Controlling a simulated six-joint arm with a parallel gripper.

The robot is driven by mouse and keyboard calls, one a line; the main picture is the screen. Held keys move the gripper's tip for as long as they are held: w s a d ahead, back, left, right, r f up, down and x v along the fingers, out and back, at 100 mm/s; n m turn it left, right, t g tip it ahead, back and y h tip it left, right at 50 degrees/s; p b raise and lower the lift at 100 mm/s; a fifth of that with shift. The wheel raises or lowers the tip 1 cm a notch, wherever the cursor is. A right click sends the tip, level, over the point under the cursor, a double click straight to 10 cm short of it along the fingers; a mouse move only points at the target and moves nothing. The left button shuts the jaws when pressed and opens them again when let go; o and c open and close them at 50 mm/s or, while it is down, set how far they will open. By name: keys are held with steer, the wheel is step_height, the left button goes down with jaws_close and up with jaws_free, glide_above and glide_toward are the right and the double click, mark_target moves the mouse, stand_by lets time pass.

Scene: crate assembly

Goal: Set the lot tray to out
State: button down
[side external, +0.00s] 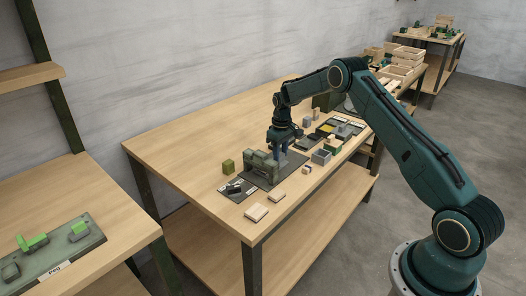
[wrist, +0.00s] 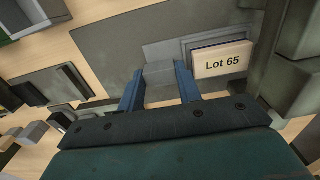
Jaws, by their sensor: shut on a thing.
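In the wrist view, my gripper (wrist: 159,88) has its two blue fingers on either side of a small grey block (wrist: 159,72) and is shut on it. The block adjoins a flat lighter grey piece (wrist: 170,48), which looks like the lot tray. A cream plate marked "Lot 65" (wrist: 222,60) lies just right of the fingers. In the side view, my gripper (side external: 279,153) points down beside a grey-green block fixture (side external: 262,166) on a dark mat. The fixture and fingers hide the tray there, so I cannot tell its position.
The fixture's tall walls (wrist: 300,40) rise close on the right in the wrist view. Small wooden pieces (side external: 256,212) lie near the front edge. Bins (side external: 321,157) and parts stand to the right. The table's back left is clear.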

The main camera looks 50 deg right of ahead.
steer(key=d, duration=0.7)
steer(key=shift+d, duration=0.25)
steer(key=c, duration=1.2)
jaws_free()
steer(key=shift+d, duration=0.1)
steer(key=shift+c, duration=0.2)
steer(key=shift+r, duration=0.15)
steer(key=shift+r, duration=0.2)
step_height(320, 180, up, 13)
steer(key=shift+a+r, duration=0.2)
